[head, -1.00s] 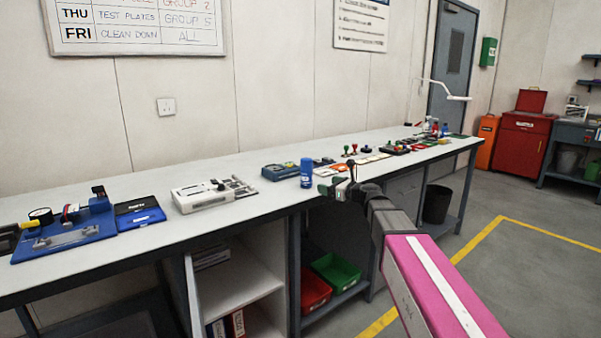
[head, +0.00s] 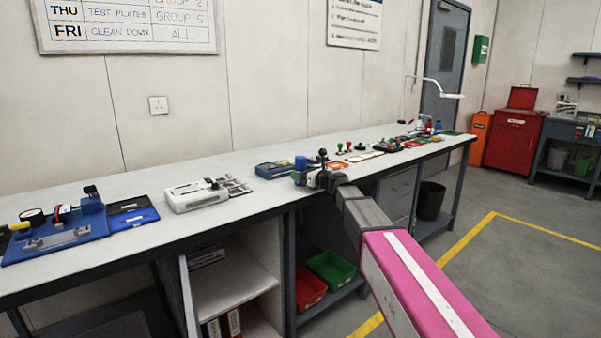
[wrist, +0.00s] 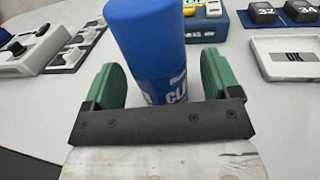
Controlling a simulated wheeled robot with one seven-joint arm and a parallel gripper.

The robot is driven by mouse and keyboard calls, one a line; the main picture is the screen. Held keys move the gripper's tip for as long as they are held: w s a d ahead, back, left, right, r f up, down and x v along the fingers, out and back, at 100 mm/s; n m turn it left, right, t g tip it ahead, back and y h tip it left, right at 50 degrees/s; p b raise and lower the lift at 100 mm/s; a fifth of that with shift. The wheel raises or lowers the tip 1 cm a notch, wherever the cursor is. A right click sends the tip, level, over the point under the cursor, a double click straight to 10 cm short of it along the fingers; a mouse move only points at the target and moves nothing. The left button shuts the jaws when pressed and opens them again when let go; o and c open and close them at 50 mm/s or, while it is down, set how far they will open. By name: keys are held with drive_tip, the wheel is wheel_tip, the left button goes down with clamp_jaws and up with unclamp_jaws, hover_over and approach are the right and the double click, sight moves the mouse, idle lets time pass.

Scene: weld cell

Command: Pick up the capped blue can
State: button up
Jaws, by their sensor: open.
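The capped blue can (head: 300,163) stands upright near the front edge of the bench, partly hidden behind my gripper in the head view. In the wrist view the can (wrist: 150,45) rises between the two green finger pads, with white lettering low on its side. My gripper (wrist: 158,85) is open, with one finger on each side of the can. A gap shows at the left pad; the right pad is close to the can, and I cannot tell if it touches. In the head view my gripper (head: 308,180) is at the can's lower part.
The white bench (head: 140,180) carries a blue case (head: 273,169) just behind the can and a white device (head: 195,195) to the left. In the wrist view a pale tray (wrist: 288,58) lies to the right. Green and red bins (head: 335,268) sit below.

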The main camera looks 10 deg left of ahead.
drive_tip(key=shift+w+a, duration=0.3)
drive_tip(key=shift+a, duration=0.15)
drive_tip(key=c, duration=1.2)
drive_tip(key=shift+r, duration=0.1)
